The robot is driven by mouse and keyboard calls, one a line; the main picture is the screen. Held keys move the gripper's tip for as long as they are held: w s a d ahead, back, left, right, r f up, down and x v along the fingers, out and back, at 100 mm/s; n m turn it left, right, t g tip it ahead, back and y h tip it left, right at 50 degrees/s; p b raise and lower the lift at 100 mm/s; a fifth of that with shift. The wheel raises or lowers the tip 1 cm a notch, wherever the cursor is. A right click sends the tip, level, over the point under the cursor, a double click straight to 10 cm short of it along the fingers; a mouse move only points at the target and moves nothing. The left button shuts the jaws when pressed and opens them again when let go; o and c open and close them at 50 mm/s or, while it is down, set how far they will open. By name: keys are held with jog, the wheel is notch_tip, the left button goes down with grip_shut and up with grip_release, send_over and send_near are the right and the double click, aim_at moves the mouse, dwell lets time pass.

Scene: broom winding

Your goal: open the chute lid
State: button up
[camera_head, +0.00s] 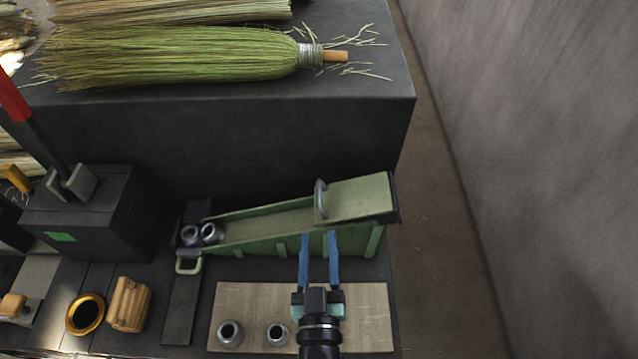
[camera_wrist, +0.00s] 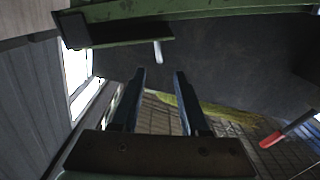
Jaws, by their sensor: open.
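The green chute (camera_head: 290,240) stands behind a wooden board, its sloping top rising to the right. The flat green chute lid (camera_head: 360,197) lies over its high right end. A grey loop handle (camera_head: 320,200) stands up at the lid's left edge. My gripper (camera_head: 318,236) is in front of the chute, its blue fingers apart with nothing between them. In the wrist view my gripper (camera_wrist: 160,72) is open, and a pale grey bar (camera_wrist: 158,51), apparently the handle, shows just beyond the fingertips. Whether the fingers touch the chute is unclear.
Two metal rings (camera_head: 201,234) sit at the chute's low end, near a green loop (camera_head: 188,262). Two more rings stand on the wooden board (camera_head: 370,310). A dark block (camera_head: 90,215) is left. A green broom (camera_head: 180,55) lies on the raised shelf behind.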

aim_at(319, 187)
jog(key=w+p, duration=0.2)
jog(key=w, duration=1)
jog(key=shift+w+r, duration=0.1)
grip_shut()
dwell(1.1)
